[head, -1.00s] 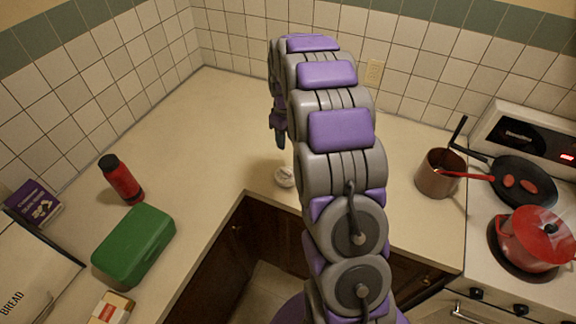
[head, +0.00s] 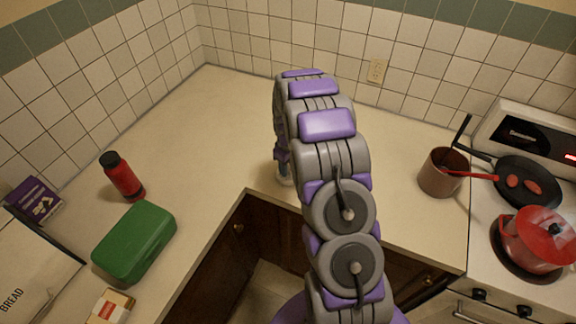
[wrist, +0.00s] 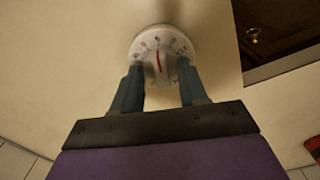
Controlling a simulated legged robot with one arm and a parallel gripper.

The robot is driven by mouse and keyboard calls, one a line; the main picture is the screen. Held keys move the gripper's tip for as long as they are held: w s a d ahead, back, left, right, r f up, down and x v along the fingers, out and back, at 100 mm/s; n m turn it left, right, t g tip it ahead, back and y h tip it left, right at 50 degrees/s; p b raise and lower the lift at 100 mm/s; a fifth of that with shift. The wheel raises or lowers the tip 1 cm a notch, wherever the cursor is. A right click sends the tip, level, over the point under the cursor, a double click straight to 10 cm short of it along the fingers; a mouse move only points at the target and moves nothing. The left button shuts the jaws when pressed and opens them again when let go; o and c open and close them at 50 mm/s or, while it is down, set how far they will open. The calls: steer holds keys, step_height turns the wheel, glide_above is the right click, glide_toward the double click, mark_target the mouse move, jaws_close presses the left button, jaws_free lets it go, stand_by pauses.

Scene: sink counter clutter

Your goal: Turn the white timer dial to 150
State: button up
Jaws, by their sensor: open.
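The white timer dial (wrist: 160,47) lies on the counter near its edge, with a red pointer line and small marks around its face. In the wrist view my gripper (wrist: 159,78) is open, with its two fingers at the near part of the dial, one on each side. I cannot tell whether the fingers touch it. The numbers are too small to read. In the head view my gripper (head: 284,172) is mostly hidden behind my arm, and only a sliver of the dial (head: 286,182) shows below it.
A red bottle (head: 122,177) and a green box (head: 134,243) stand on the left counter. A brown pot (head: 441,173) is to the right, beside the stove with a black pan (head: 526,182) and a red pot (head: 539,238). The counter behind my arm is clear.

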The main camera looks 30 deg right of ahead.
steer(key=shift+a, duration=0.1)
jaws_close()
stand_by(0.3)
steer(key=shift+m, duration=0.8)
stand_by(0.3)
stand_by(1.2)
jaws_free()
step_height(320, 180, up, 17)
steer(key=p, duration=0.1)
steer(key=shift+r, duration=0.15)
stand_by(0.4)
